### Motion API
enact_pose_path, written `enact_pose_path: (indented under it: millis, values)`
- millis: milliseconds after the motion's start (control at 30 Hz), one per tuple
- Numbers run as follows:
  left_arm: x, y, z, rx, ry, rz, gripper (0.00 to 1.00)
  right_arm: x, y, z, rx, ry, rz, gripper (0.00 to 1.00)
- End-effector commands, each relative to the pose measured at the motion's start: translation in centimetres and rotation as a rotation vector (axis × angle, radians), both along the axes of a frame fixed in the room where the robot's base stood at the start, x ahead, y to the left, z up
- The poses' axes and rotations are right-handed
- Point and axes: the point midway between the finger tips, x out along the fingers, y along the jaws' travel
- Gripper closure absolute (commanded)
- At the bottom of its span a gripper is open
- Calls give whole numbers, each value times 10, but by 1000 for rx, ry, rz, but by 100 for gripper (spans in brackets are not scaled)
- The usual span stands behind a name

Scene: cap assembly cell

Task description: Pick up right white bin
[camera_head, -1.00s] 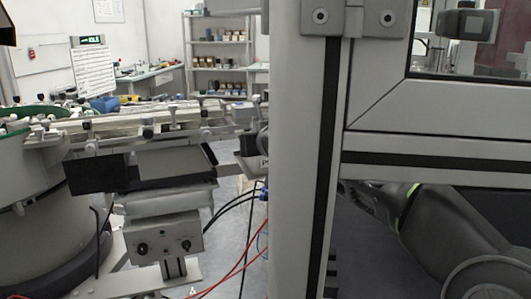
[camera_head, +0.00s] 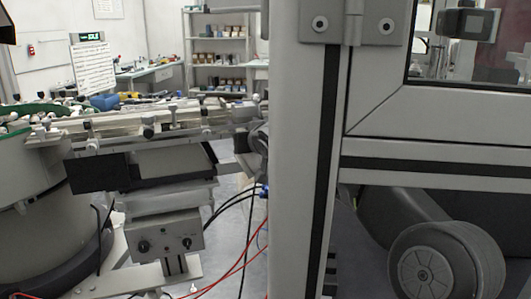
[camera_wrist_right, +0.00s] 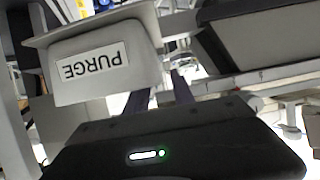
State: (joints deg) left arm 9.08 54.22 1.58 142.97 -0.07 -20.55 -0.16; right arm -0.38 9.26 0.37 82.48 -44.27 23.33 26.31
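A white-grey bin (camera_wrist_right: 105,75) with a PURGE label, upside down in the picture, shows at the upper left of the right wrist view. My right gripper (camera_wrist_right: 160,98) is at the lower middle of that view, its dark body lit by a small green light. Its two dark fingers stand a little apart and reach toward the lower right edge of the bin. Their tips are hidden, so I cannot tell if they touch or hold it. I cannot make out the bin in the head view. My left gripper is not in view.
A thick grey frame post (camera_head: 300,180) and a crossbar (camera_head: 440,165) block much of the head view. At left stand a round feeder (camera_head: 35,200) and a control box (camera_head: 165,238). Red and black cables hang beside it. A shelf (camera_head: 218,55) stands at the back.

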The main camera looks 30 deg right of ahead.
Motion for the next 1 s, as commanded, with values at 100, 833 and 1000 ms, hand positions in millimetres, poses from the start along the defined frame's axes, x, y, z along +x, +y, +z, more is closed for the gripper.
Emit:
enact_pose_path:
  millis: [100,833,1000]
  values:
    - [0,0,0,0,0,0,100,0,0,0,0,-1,0,70]
    - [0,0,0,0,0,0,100,-1,0,0,0,0,0,97]
    - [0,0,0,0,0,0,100,-1,0,0,0,0,0,100]
